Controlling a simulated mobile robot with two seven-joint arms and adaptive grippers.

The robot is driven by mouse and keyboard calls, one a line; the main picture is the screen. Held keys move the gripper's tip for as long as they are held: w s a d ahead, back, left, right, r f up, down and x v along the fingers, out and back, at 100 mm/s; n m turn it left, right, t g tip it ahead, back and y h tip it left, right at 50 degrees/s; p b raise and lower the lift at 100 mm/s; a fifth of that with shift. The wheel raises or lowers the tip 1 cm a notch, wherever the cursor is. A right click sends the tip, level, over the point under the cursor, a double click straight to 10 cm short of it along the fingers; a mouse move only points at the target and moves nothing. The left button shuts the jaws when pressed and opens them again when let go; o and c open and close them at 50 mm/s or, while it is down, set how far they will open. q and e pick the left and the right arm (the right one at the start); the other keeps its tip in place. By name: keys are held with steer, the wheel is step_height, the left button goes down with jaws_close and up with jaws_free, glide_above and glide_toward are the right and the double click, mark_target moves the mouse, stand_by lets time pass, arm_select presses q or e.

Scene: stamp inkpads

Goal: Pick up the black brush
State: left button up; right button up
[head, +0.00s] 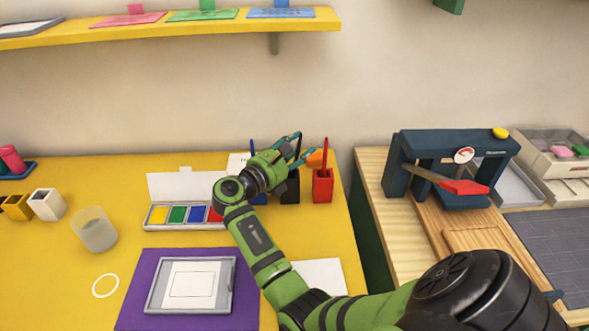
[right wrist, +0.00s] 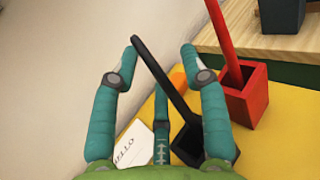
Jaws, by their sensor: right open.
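The black brush (right wrist: 160,75) stands tilted in a black square holder (right wrist: 188,145) in the right wrist view. In the head view the black holder (head: 290,188) is partly hidden behind my right gripper (head: 298,145). My right gripper (right wrist: 157,62) is open, with its teal fingers on either side of the brush handle. I cannot tell whether any finger touches it. My left gripper is not in view.
A red holder (head: 322,187) with a red brush (head: 325,152) stands just right of the black one. An ink palette (head: 185,216) lies to the left. A purple mat (head: 135,298) with a tray (head: 230,290) lies in front. A dark blue press (head: 450,150) stands on the right bench.

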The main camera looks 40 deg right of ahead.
steer(key=shift+a, duration=0.1)
steer(key=c, duration=0.9)
steer(key=shift+r, duration=0.1)
